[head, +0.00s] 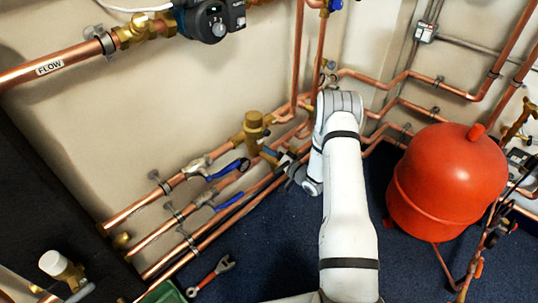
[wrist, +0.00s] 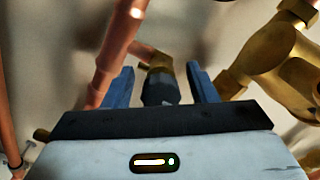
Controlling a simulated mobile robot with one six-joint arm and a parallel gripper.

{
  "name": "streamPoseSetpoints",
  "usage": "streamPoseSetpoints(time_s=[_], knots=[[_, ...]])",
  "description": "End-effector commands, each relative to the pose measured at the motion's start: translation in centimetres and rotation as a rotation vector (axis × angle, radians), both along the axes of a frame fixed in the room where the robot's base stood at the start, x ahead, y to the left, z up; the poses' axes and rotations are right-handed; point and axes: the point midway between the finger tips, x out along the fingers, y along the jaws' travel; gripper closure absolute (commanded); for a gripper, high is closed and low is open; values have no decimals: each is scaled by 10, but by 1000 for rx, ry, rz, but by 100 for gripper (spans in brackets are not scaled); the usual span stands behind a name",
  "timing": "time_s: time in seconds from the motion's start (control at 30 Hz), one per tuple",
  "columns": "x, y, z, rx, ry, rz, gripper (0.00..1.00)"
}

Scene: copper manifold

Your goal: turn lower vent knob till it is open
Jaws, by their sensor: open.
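In the wrist view a small dark knob (wrist: 160,86) on a brass fitting (wrist: 158,62) shows between the two blue fingers of my gripper (wrist: 160,68). I take it to be the lower vent knob. A gap shows on each side of it, and the fingers are open. I cannot tell how far the knob reaches in between them, or whether it is turned. In the head view my gripper (head: 277,156) is low by the wall pipes, right of a brass valve body (head: 254,133). The knob cannot be made out there.
Copper pipes run close by, one upright (wrist: 118,45) left of the fingers in the wrist view. A large brass fitting (wrist: 270,55) is at right. In the head view a red tank (head: 448,180) stands right of my arm, and a wrench (head: 211,276) lies on the blue floor.

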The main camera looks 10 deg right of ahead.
Motion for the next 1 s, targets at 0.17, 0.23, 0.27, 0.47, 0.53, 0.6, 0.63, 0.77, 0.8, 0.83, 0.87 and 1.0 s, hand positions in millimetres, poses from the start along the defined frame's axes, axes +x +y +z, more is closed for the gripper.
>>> streamPoseSetpoints(time_s=[0.17, 0.23, 0.27, 0.47, 0.53, 0.6, 0.63, 0.77, 0.8, 0.83, 0.87, 1.0], knots=[[1, 1, 0, 0, 0, 1, 48], [1, 1, 0, 0, 0, 1, 48], [1, 1, 0, 0, 0, 1, 50], [1, 2, 0, 0, 0, 1, 67], [1, 2, 0, 0, 0, 1, 72], [1, 2, 0, 0, 0, 1, 78], [1, 2, 0, 0, 0, 1, 81], [1, 2, 0, 0, 0, 2, 91], [1, 9, 0, 0, 0, 9, 93], [1, 7, 0, 0, -1, 6, 92], [1, 6, 0, -2, -1, 6, 92], [1, 4, 0, -15, -10, 6, 92]])
